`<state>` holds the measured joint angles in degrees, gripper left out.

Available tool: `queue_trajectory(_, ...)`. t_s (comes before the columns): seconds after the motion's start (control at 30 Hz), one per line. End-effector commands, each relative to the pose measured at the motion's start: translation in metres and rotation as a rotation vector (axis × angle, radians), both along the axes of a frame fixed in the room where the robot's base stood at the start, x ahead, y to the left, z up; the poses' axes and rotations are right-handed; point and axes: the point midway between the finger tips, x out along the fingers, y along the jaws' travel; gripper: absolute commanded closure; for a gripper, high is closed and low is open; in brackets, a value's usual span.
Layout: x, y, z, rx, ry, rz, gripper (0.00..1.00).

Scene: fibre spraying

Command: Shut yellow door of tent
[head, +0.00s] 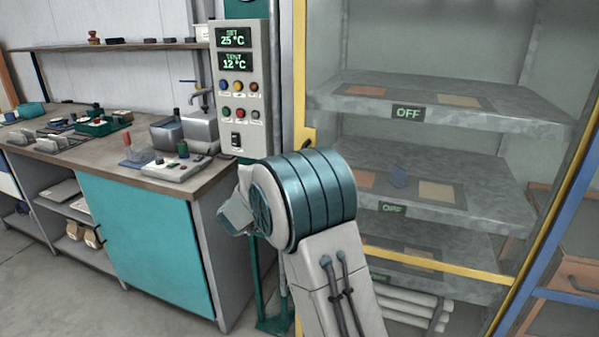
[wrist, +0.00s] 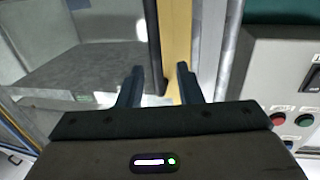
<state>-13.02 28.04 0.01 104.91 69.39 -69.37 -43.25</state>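The tent (head: 430,160) is a tall cabinet with grey shelves seen through a clear pane at the right of the head view. Its yellow door frame (head: 440,262) shows as a lower bar, a slanting right edge and a left upright. I cannot tell how far the door stands from closed. In the wrist view a yellow upright (wrist: 177,45) with a dark edge beside it runs down between the fingers. My gripper (wrist: 159,84) is open, its fingers apart near this upright; contact is unclear. In the head view my arm hides the gripper and the upright's lower part.
A control panel (head: 239,85) with displays and buttons stands just left of the tent. A workbench (head: 110,165) with a teal front and small items is further left. A blue-framed rack (head: 565,297) stands at the right edge. Grey floor (head: 40,290) is clear at lower left.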

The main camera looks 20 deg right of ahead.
Motion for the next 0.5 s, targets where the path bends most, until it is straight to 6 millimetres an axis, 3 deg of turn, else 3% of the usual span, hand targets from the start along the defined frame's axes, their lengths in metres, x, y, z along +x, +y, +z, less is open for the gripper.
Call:
queue_trajectory(0.2, -0.031, 0.036, 0.0, 0.0, 0.0, 0.004, 0.68)
queue_trajectory(0.5, -0.05, 0.056, 0.0, -0.001, -0.001, -0.001, 0.68)
